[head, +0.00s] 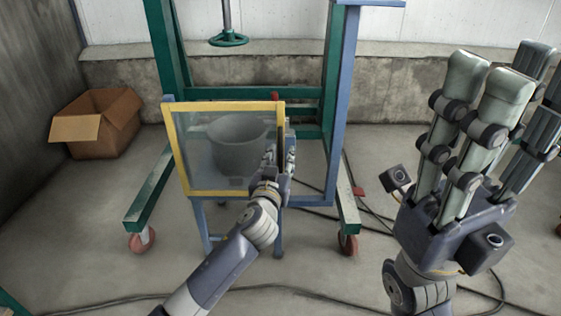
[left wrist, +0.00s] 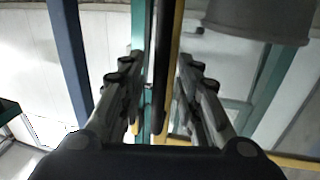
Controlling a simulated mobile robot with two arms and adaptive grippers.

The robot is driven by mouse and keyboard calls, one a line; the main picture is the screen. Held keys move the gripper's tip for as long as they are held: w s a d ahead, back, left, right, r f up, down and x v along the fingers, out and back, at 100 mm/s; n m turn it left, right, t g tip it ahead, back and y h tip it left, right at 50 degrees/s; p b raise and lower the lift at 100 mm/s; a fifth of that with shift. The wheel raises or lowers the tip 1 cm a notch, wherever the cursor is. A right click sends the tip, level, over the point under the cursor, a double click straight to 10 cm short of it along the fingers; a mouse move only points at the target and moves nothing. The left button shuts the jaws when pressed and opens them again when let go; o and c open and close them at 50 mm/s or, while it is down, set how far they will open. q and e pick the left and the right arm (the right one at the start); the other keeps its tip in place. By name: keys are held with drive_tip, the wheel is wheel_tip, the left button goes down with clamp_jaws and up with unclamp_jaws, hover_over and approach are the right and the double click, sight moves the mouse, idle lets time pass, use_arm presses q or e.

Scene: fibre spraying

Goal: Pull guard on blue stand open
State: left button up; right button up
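The guard (head: 168,150) is a clear panel in a yellow frame on the front of the blue stand (head: 345,90). A grey bucket (head: 235,145) shows behind the panel. My left gripper (head: 280,150) is at the guard's right edge in the head view. In the left wrist view, the fingers of my left gripper (left wrist: 160,75) are apart, one on each side of the yellow frame edge (left wrist: 174,50) and a dark upright bar (left wrist: 162,70). Contact cannot be made out. My right gripper (head: 485,130) is raised at the right, fingers spread and empty.
Green frame legs on red casters (head: 142,240) stand around the blue stand. An open cardboard box (head: 95,130) sits at the left. Dark cables (head: 300,290) lie on the floor. A low concrete wall (head: 400,95) runs behind. The floor at the front left is mostly clear.

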use_arm(q)
clamp_jaws()
